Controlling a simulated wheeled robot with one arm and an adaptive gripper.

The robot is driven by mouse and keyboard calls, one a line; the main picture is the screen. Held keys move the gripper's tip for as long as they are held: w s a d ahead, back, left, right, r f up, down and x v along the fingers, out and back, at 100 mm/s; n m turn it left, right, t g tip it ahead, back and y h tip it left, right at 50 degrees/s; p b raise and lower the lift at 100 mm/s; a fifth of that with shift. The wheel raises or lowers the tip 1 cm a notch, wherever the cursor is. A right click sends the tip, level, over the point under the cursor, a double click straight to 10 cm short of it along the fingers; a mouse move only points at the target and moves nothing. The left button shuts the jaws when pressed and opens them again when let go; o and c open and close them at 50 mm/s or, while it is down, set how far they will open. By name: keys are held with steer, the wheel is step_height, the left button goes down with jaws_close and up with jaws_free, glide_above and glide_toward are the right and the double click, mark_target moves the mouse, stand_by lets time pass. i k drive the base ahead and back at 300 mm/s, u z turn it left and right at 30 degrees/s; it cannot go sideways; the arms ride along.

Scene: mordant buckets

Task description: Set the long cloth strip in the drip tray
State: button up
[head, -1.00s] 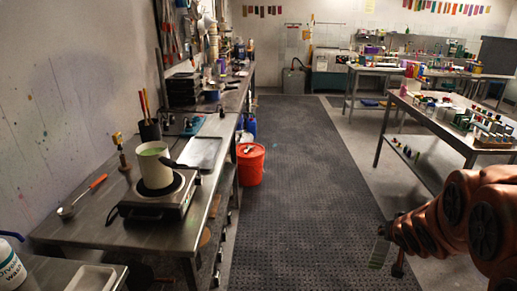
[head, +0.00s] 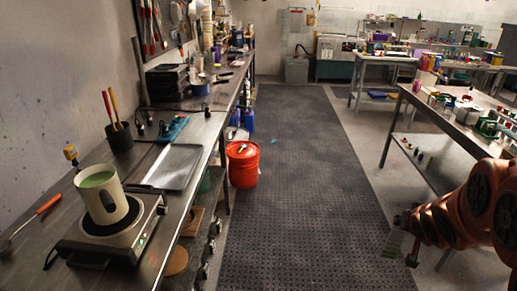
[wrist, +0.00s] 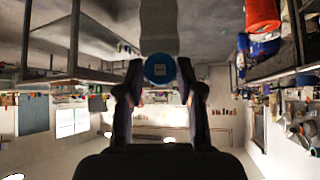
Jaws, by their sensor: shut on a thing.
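My gripper (head: 403,230) is at the lower right of the head view, over the floor and away from the left bench. In the wrist view the strip (wrist: 159,28) extends from between the fingers (wrist: 160,72), with a round blue piece (wrist: 160,68) at the grip. A shallow metal tray (head: 176,166), which looks like the drip tray, lies on the left bench and appears empty.
On the left bench (head: 150,210), a pot with green liquid (head: 102,196) stands on a hot plate (head: 112,232) just before the tray. A blue item (head: 172,129) lies behind it. A red-orange bucket (head: 242,163) stands beside the bench. The dark floor mat (head: 295,190) is clear.

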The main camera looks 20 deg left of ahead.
mark_target(178, 162)
steer(key=i, duration=2.6)
steer(key=u, duration=4.65)
steer(key=i, duration=0.5)
steer(key=z, duration=0.1)
